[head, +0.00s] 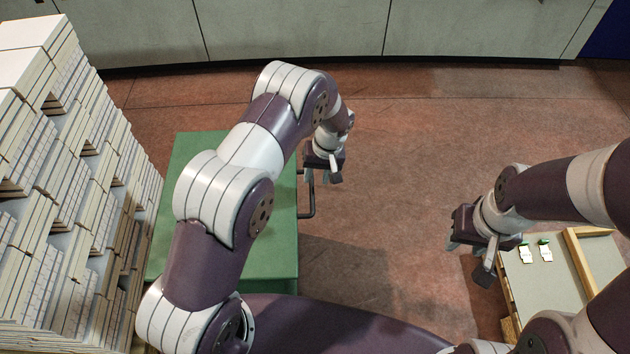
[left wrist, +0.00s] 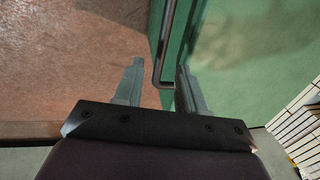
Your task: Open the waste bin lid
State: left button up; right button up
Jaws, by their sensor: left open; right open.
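The waste bin is a green box (head: 185,165) left of centre in the head view, and its top appears flat and shut. A dark bar handle (head: 311,205) runs along its right side; it also shows in the left wrist view (left wrist: 166,55). My left gripper (head: 323,178) is at the handle's far end. In the left wrist view my left gripper (left wrist: 158,88) is open, with the handle's bent end between its fingers. I cannot tell whether they touch it. My left arm covers part of the bin. My right gripper (head: 470,260) is open and empty, right of centre.
Tall stacks of pale blocks (head: 60,200) stand close to the bin's left. A tray with a wooden rim (head: 583,262) and two small white-and-green pieces (head: 535,252) lies by my right gripper. The reddish floor (head: 400,150) between is clear. A grey wall (head: 300,30) closes the back.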

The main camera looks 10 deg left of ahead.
aim_at(312, 188)
pick_arm(q)
jog(key=f, duration=0.3)
jog(key=shift+s+a, duration=0.2)
jog(key=shift+a, duration=0.2)
jog(key=shift+f, duration=0.6)
jog(key=shift+a, duration=0.1)
grip_shut()
jog(key=shift+r, duration=0.15)
